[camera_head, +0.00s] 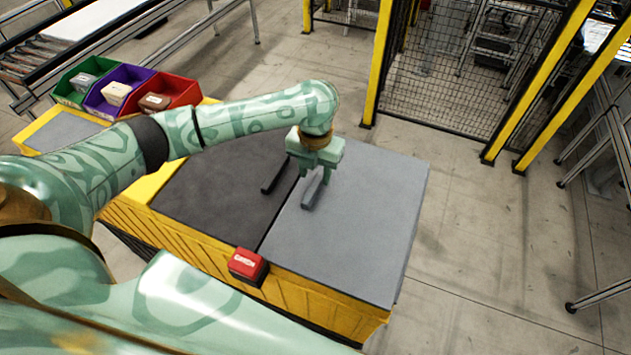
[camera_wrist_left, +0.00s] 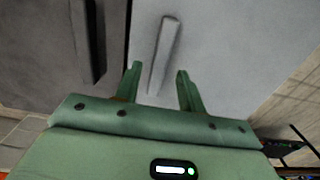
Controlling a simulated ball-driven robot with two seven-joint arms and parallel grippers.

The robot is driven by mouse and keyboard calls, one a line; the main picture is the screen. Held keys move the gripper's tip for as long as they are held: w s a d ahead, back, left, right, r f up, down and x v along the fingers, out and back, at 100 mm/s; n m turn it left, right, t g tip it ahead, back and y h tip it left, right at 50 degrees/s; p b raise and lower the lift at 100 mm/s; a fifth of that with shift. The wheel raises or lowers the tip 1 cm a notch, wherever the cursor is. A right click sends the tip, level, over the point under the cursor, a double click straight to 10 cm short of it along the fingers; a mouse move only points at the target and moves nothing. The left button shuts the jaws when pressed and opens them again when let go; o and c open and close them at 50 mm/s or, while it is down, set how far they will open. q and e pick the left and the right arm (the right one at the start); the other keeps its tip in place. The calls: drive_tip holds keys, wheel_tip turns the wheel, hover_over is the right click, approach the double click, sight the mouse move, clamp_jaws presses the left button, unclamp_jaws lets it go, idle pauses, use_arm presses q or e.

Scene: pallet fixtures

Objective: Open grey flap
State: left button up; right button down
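The grey flap (camera_head: 365,235) lies flat and closed on the right part of the yellow fixture's top. Its handle (camera_head: 312,190) is a raised grey bar. My left gripper (camera_head: 316,178) is over the handle, pointing down. In the left wrist view the fingers of my left gripper (camera_wrist_left: 158,82) are apart, with the handle (camera_wrist_left: 162,55) showing between them and beyond their tips. I cannot tell whether the fingers touch it. The grey flap (camera_wrist_left: 230,50) also fills much of that view. My right gripper is not in view.
A dark flap (camera_head: 220,190) with a dark handle (camera_head: 274,174) lies left of the grey flap. A red button box (camera_head: 247,265) sits at the front edge. Green (camera_head: 68,92), purple (camera_head: 100,103) and red (camera_head: 182,93) bins stand at the back left.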

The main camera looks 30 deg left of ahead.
sight(315, 184)
use_arm(q)
drive_tip(key=shift+f, duration=1.7)
drive_tip(key=shift+r, duration=0.1)
clamp_jaws()
